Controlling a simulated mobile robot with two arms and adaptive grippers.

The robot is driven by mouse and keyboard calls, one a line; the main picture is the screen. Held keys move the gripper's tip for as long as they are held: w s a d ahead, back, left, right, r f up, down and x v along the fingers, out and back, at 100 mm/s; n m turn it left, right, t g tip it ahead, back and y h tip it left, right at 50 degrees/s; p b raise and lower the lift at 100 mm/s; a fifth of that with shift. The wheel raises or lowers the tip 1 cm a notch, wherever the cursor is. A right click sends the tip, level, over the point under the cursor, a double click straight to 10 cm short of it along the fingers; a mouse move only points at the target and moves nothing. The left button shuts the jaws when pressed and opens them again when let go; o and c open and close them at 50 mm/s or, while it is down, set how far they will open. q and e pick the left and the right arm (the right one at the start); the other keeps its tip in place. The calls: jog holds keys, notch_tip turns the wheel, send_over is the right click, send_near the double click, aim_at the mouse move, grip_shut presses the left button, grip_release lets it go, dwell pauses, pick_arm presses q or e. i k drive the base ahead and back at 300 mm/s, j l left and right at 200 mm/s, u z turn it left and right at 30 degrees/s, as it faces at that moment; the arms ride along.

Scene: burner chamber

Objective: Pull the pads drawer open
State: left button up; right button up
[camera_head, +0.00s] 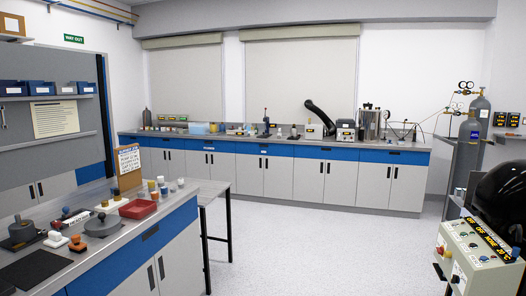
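No drawer can be picked out as the pads drawer, since the small labels cannot be read at this distance. A row of blue drawer fronts (280,149) runs under the far counter, and all look shut. Some carry small white labels. The near left bench has a blue drawer front (178,222) with a dark handle slot, and it also looks shut. Neither of my grippers is in view.
A control box (478,258) stands at lower right beside a black rounded body (502,190). The middle floor (300,250) is clear.

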aim_at(242, 147)
jog(key=i+z, duration=0.15)
jog(key=i, duration=3.2)
jog(key=i+j, duration=0.15)
jog(key=i, duration=5.05)
